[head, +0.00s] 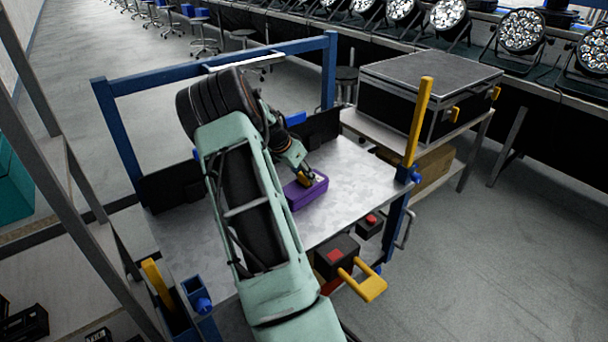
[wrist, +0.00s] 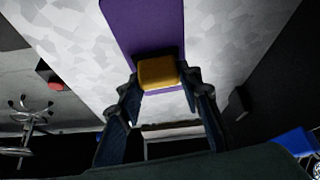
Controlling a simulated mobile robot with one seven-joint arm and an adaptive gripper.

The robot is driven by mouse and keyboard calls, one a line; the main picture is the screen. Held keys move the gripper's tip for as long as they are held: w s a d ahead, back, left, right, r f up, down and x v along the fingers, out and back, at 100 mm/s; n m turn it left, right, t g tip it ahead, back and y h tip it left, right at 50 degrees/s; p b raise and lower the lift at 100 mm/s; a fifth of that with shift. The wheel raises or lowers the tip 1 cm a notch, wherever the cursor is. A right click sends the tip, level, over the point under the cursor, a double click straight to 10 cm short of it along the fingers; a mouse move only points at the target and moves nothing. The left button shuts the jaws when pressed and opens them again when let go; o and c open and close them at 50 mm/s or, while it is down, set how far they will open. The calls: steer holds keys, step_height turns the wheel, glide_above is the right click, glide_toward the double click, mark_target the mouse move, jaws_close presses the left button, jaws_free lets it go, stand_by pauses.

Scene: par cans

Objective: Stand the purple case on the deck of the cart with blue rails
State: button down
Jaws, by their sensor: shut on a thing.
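The purple case (head: 306,192) is at the deck of the cart with blue rails, right of the arm in the head view. Its yellow handle (wrist: 158,74) faces my gripper in the wrist view, and the purple body (wrist: 145,25) extends away beyond it. My gripper (head: 305,180) is shut on the case by this handle. The grey metal deck (head: 350,205) shows around the case. Whether the case's underside touches the deck is hard to tell. My arm hides the middle left of the deck.
Blue rails (head: 220,62) frame the cart's far side. A yellow post (head: 419,125) stands at its right corner. A black flight case (head: 430,95) sits on a table to the right. A box with a red button and yellow guard (head: 365,284) is at the cart's near edge.

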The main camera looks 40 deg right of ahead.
steer(key=c, duration=1.3)
jaws_free()
steer(key=v, duration=1.2)
steer(key=shift+r, duration=0.1)
